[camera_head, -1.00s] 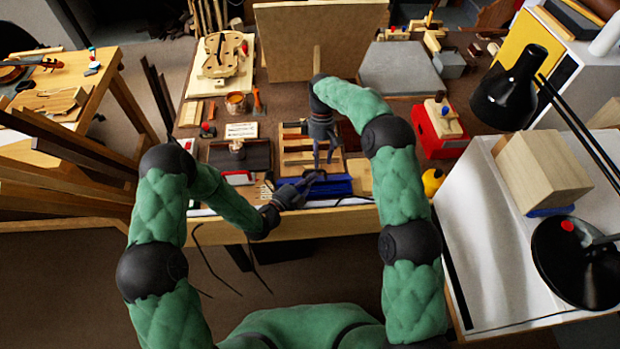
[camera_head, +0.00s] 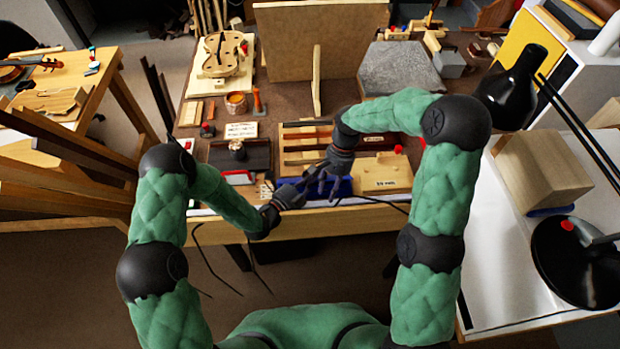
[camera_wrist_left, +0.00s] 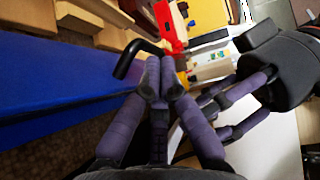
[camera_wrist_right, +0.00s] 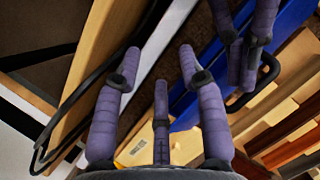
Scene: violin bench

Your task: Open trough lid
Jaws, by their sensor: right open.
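The blue trough lid (camera_head: 343,188) lies along the front edge of the bench. Its black bar handle (camera_wrist_left: 130,58) stands up from the blue surface in the left wrist view. My left gripper (camera_head: 305,188) is at this handle; its fingertips come together on the bar in the left wrist view (camera_wrist_left: 160,70), hiding the bar's far end. My right gripper (camera_head: 317,184) is just beside the left one, above the lid. Its fingers are spread and empty in the right wrist view (camera_wrist_right: 160,65), with the handle (camera_wrist_right: 268,78) to their right.
A wooden tray (camera_head: 300,137) with strips lies behind the trough, and a pale wooden block (camera_head: 385,173) is right of it. A dark tray (camera_head: 225,155) is to the left. Thin black cables (camera_wrist_right: 60,130) hang by the bench edge. My two hands are very close together.

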